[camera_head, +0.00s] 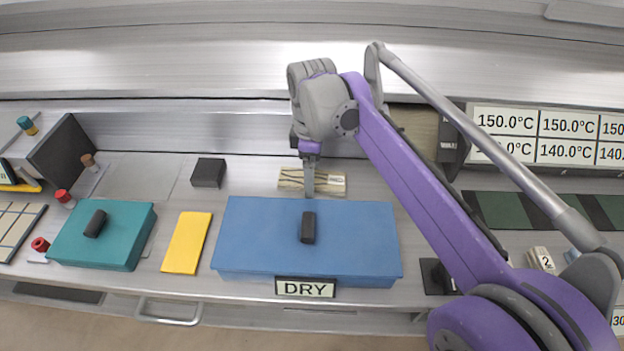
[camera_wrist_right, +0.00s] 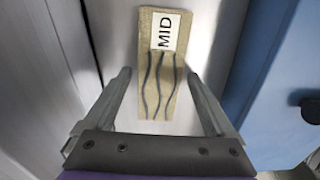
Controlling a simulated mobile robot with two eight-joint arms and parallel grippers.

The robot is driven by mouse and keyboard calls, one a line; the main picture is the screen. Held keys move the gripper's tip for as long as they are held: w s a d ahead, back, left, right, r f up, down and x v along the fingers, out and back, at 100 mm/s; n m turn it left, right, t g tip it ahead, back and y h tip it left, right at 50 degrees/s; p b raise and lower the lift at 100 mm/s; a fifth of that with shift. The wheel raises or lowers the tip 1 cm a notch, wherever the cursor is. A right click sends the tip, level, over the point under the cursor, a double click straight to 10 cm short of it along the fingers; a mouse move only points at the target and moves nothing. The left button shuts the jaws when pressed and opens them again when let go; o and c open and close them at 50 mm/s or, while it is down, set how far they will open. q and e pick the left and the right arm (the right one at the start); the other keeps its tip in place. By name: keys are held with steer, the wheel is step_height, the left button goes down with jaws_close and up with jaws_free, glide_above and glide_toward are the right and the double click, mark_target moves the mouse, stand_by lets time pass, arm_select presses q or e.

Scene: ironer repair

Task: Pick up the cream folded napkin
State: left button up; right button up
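The cream folded napkin (camera_head: 330,187) lies flat behind the blue box, with dark wavy lines on it. In the right wrist view the napkin (camera_wrist_right: 160,75) carries a white label reading MID and extends ahead from between the fingers. My right gripper (camera_head: 309,193) points down over the napkin in the head view and hides part of it. In the right wrist view my right gripper (camera_wrist_right: 158,78) is open, with one finger on each side of the napkin and visible gaps. Whether the fingertips are level with the napkin is unclear. My left gripper is not in view.
The blue box (camera_head: 260,235) with a black handle and DRY sign stands just in front of the napkin. A black block (camera_head: 208,172), yellow cloth (camera_head: 187,243) and teal box (camera_head: 125,225) are to the left. A metal wall rises behind; temperature displays (camera_head: 540,135) are at right.

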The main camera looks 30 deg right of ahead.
steer(key=c, duration=1.1)
